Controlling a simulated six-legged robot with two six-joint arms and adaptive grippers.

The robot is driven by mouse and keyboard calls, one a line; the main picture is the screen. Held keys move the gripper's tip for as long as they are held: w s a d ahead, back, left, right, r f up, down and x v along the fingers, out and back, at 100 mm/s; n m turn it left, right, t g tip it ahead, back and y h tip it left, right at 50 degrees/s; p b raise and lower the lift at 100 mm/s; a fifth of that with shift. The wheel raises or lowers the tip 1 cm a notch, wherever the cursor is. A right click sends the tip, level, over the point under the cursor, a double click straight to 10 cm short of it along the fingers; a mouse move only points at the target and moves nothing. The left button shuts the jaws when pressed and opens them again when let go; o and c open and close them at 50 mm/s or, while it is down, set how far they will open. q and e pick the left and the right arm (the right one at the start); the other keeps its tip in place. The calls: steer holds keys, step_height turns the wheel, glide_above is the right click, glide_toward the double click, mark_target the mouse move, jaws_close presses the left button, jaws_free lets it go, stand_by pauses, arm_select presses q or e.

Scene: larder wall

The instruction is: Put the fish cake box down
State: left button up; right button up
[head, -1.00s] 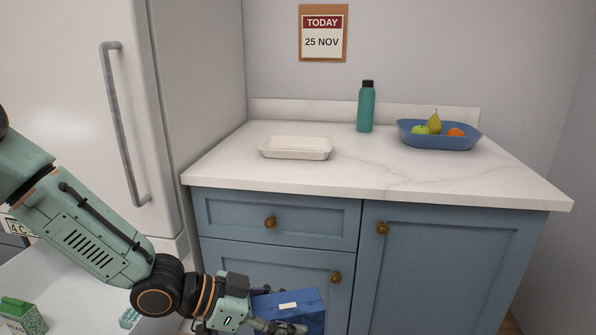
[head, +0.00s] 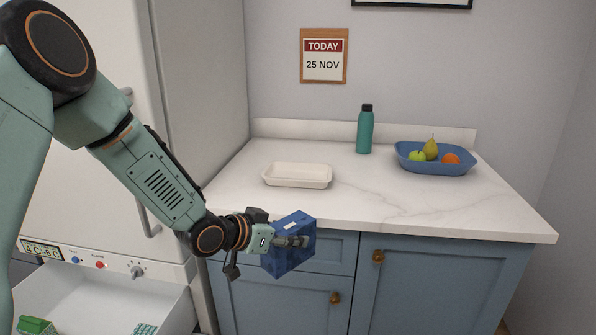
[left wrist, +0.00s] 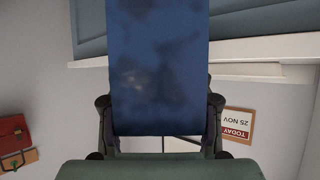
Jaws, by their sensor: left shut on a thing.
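The fish cake box is a blue box (head: 285,258) in the head view, tilted, in front of the counter's front edge. My left gripper (head: 292,241) is shut on it and holds it in the air, at about the height of the counter edge in the picture. In the left wrist view the blue box (left wrist: 158,70) fills the middle between the fingers of my left gripper (left wrist: 160,115). No readable label shows on the box. My right gripper is not in view.
The white marble counter (head: 370,200) has free room at its front and middle. On it stand a cream tray (head: 298,175), a teal bottle (head: 365,130) and a blue fruit bowl (head: 437,165). An open freezer drawer (head: 165,290) with cartons is at lower left.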

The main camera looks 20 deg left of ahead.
arm_select(q)
steer(key=w+a+r+n+t+y+p, duration=0.1)
steer(key=w+a+r+n+y+p, duration=0.3)
steer(key=r, duration=0.4)
steer(key=w+a+r+n+y+p, duration=0.2)
steer(key=w+a+r+n+y, duration=0.1)
steer(key=w+r, duration=0.4)
steer(key=s+a+r+n+g+y+p, duration=0.2)
steer(key=r+n+y, duration=0.5)
steer(key=r, duration=0.6)
steer(key=a+g+p, duration=0.1)
steer(key=g+p, duration=0.1)
steer(key=p, duration=0.1)
steer(key=shift+a+r+n+y, duration=0.2)
steer(key=shift+n+y, duration=0.1)
steer(key=shift+n, duration=0.1)
steer(key=s+n+g+y, duration=0.1)
steer(key=s+n+g, duration=0.2)
steer(key=shift+s+f+n+g+y, duration=0.15)
steer(key=shift+s+n+g+y, duration=0.15)
steer(key=shift+s+y, duration=0.1)
steer(key=s+n+g, duration=0.1)
steer(key=s+f+n+g, duration=0.1)
steer(key=s, duration=0.1)
steer(key=s+f+n+g, duration=0.1)
steer(key=shift+s+f+y, duration=0.1)
steer(key=shift+s+y, duration=0.2)
steer(key=shift+s, duration=0.1)
steer(key=shift+w, duration=0.1)
